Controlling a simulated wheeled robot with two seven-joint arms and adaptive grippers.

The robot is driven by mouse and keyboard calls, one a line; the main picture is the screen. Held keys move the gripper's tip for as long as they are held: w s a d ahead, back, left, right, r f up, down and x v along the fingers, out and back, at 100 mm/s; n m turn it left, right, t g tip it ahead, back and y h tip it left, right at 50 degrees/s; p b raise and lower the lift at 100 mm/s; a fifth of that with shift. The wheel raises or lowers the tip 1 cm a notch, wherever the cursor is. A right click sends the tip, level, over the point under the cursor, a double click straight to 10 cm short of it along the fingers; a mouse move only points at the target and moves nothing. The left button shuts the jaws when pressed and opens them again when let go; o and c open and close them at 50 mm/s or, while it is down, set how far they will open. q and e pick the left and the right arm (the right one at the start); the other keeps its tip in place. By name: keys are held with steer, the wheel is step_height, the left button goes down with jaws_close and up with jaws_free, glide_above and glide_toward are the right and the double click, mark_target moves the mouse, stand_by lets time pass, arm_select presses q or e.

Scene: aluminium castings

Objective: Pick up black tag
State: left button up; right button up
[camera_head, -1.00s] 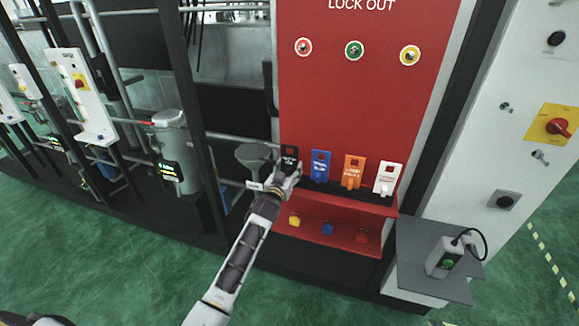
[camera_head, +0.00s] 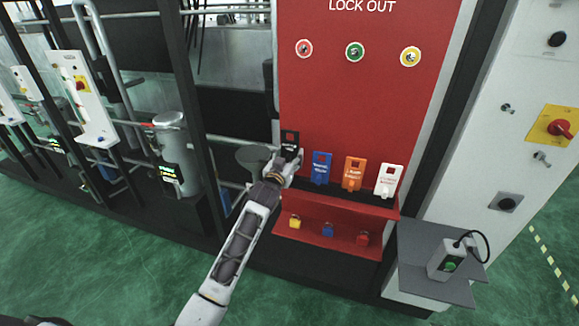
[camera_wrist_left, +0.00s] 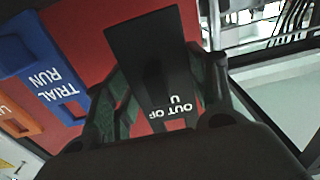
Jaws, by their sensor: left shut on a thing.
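The black tag (camera_head: 289,142) is at the left end of the row of tags on the red lock-out board. In the left wrist view the black tag (camera_wrist_left: 155,60) shows white letters, partly "OUT OF". My left gripper (camera_head: 283,162) is shut on the lower part of the black tag, with one finger on each side in the wrist view (camera_wrist_left: 160,100). The tag's lower end is hidden by the gripper. My right gripper is not in view.
A blue tag (camera_head: 320,168), an orange tag (camera_head: 353,174) and a white tag (camera_head: 389,181) stand to the right on the red board (camera_head: 365,100). Padlocks lie on the red shelf (camera_head: 345,240) below. A grey shelf (camera_head: 425,275) holds a small box (camera_head: 445,260).

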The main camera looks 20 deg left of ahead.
mark_target(290, 146)
arm_select(q)
steer(key=shift+r, duration=1.9)
